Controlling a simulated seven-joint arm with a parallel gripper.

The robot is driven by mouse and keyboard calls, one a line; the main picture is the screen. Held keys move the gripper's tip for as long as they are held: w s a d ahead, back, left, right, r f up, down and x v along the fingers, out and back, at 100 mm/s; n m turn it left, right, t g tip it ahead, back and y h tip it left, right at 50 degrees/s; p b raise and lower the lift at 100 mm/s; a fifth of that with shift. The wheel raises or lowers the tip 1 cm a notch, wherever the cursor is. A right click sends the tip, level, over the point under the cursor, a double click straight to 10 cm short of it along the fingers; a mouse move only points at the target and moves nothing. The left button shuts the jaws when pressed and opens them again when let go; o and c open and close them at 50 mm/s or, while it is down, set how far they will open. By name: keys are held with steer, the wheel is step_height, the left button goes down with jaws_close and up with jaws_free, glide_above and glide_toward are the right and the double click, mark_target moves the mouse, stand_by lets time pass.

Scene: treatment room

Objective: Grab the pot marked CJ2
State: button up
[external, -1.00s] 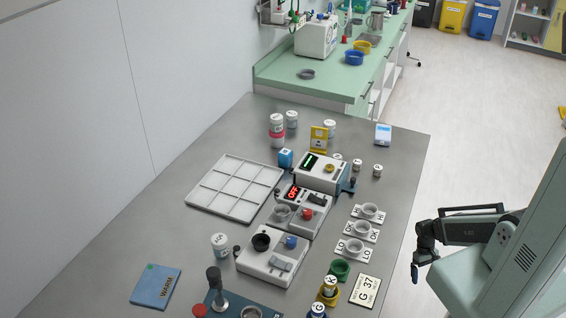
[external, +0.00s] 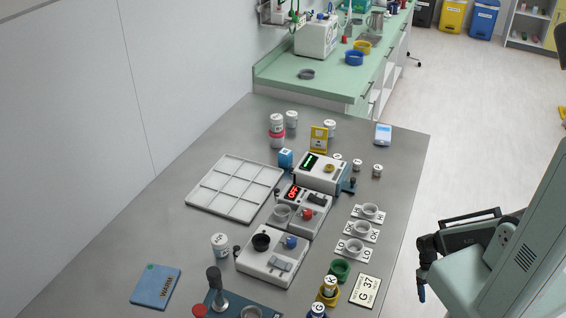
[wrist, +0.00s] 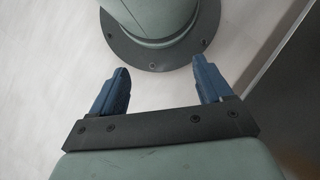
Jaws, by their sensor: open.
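Several white lidded pots stand on the grey table, and their marks are too small to read, so I cannot tell which is CJ2. One pot (external: 220,245) stands at the near left, with dark lettering on its lid. Others are the pot (external: 291,119) and the pot (external: 330,128) at the back, and small pots (external: 357,165) and (external: 378,170) right of the machines. My gripper (external: 421,288) is beyond the table's right edge, pointing down, far from every pot. In the wrist view my gripper (wrist: 163,72) is open and empty above the floor.
A divided white tray (external: 203,205) lies left of the white machines (external: 262,268). Labelled cards with grey cups (external: 371,210) line the right side. A red-banded bottle (external: 277,140) stands at the back. A blue book (external: 156,287) lies near left.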

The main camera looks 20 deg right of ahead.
steer(key=w+d+r+m+t+y, duration=0.1)
steer(key=w+d+r+m+t, duration=0.2)
steer(key=w, duration=0.5)
steer(key=w+d+m+t+y, duration=0.15)
steer(key=w+m, duration=0.25)
steer(key=w, duration=0.5)
steer(key=w+d+r+m+t+y, duration=0.1)
steer(key=w+d+r+m+t, duration=0.2)
steer(key=w, duration=0.5)
steer(key=w+d+r+m+t+h, duration=0.2)
steer(key=w+d+r+m+t, duration=0.75)
steer(key=w+d+r, duration=1.3)
steer(key=w+a+r+n+g+y, duration=0.2)
steer(key=w+a+r+n, duration=0.35)
steer(key=w+r, duration=0.25)
step_height(320, 180, up, 19)
steer(key=n+g+h, duration=0.4)
steer(key=n+g, duration=0.2)
steer(key=g, duration=0.2)
glide_above(330, 122)
step_height(330, 122, down, 13)
steer(key=shift+s, duration=0.1)
